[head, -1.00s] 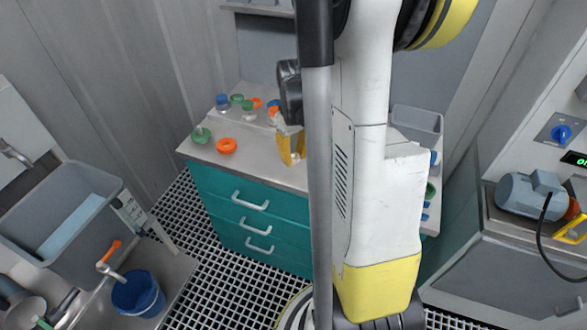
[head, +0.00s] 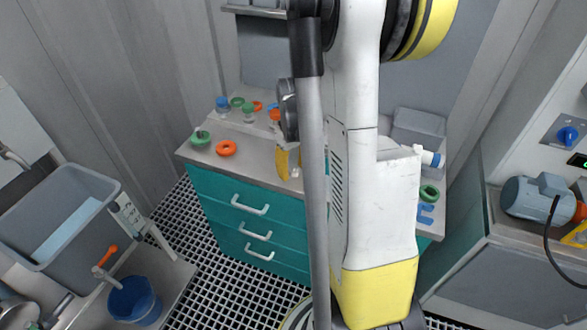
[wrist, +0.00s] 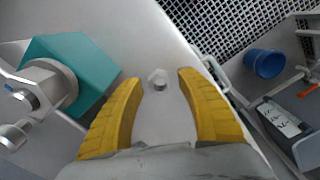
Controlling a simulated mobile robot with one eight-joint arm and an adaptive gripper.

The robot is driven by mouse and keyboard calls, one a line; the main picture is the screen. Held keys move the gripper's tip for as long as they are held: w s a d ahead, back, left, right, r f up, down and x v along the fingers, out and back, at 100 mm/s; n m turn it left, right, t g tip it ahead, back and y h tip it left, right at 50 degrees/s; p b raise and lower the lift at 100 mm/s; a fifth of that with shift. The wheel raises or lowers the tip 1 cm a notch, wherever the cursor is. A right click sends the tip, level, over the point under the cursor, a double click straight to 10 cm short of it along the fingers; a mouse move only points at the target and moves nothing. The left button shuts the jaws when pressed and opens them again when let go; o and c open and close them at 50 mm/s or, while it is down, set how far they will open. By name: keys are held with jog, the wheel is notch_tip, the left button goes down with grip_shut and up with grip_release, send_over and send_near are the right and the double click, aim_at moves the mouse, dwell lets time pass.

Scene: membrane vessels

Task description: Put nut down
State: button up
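A small pale grey hex nut (wrist: 158,79) sits on the light grey worktop (wrist: 180,50) in the wrist view. It lies between and slightly beyond my two yellow fingertips, with clear gaps on both sides. My gripper (wrist: 156,80) is open and holds nothing. In the head view, my gripper's yellow fingers (head: 283,162) are low over the worktop above the teal drawers, partly hidden behind my arm and a grey pole. I cannot make out the nut for sure in the head view.
An orange ring (head: 226,148), a green-capped item (head: 200,138) and several small caps and jars stand left and behind on the worktop. A teal block with a grey metal fitting (wrist: 45,85) is near my left finger in the wrist view. A grey bin (head: 418,130) stands at back right.

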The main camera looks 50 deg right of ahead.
notch_tip(320, 180, up, 12)
jog(key=p, duration=0.5)
jog(key=s+a+r+t, duration=0.1)
jog(key=a+r+t, duration=0.1)
jog(key=a, duration=0.6)
jog(key=s+a+r+n+t, duration=0.1)
jog(key=a+r, duration=0.3)
jog(key=a, duration=0.5)
jog(key=s+a+r+t, duration=0.3)
jog(key=a+t, duration=0.1)
jog(key=a, duration=0.5)
jog(key=shift+r, duration=0.4)
jog(key=shift+s+d, duration=0.1)
